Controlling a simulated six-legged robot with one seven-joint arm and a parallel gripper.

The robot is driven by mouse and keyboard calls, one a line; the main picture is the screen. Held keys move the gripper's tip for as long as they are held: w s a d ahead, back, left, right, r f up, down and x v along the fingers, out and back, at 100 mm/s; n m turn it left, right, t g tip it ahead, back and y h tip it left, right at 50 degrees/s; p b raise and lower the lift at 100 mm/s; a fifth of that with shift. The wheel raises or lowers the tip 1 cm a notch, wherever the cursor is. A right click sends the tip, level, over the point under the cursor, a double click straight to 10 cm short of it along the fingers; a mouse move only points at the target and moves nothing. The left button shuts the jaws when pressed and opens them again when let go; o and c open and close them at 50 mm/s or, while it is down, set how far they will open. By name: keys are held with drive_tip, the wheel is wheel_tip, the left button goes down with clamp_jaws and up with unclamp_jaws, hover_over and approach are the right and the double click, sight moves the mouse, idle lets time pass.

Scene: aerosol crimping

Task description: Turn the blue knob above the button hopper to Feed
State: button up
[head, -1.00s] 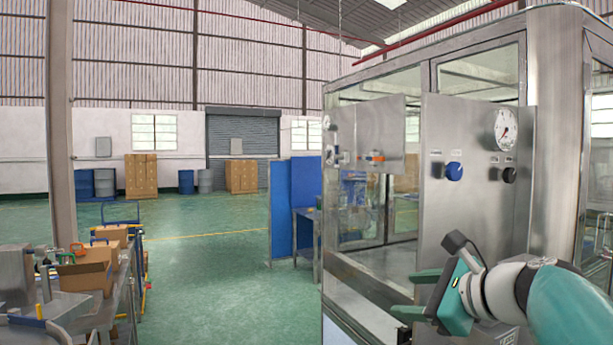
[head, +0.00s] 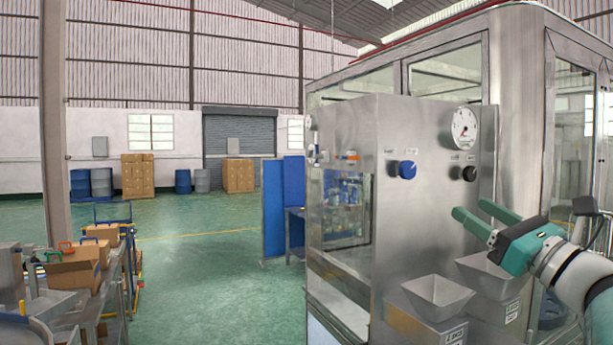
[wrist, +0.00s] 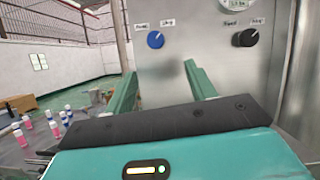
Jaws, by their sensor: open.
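The blue knob (head: 407,169) sits on the upper part of a steel panel in the head view, with small labels above it. It also shows in the wrist view (wrist: 155,40), above and between my fingers. A black knob (head: 469,173) is to its right, also seen in the wrist view (wrist: 245,38). Two steel hoppers stand below: one at left (head: 437,291) and one at right (head: 490,272). My gripper (head: 470,220) is open and empty, below and right of the blue knob and apart from it. The label text is too small to read surely.
A round gauge (head: 464,128) is above the black knob. An orange-handled valve (head: 347,157) is on the cabinet's left side. A bench with cardboard boxes (head: 75,272) stands at far left. The green floor (head: 200,270) between is clear.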

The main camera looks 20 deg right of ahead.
sight(410, 172)
drive_tip(key=x, duration=0.8)
drive_tip(key=a+x, duration=0.1)
drive_tip(key=x, duration=0.4)
drive_tip(key=shift+w+r, duration=0.2)
drive_tip(key=shift+w, duration=0.35)
drive_tip(key=shift+s, duration=0.15)
drive_tip(key=shift+c, duration=1.4)
drive_tip(key=c, duration=0.7)
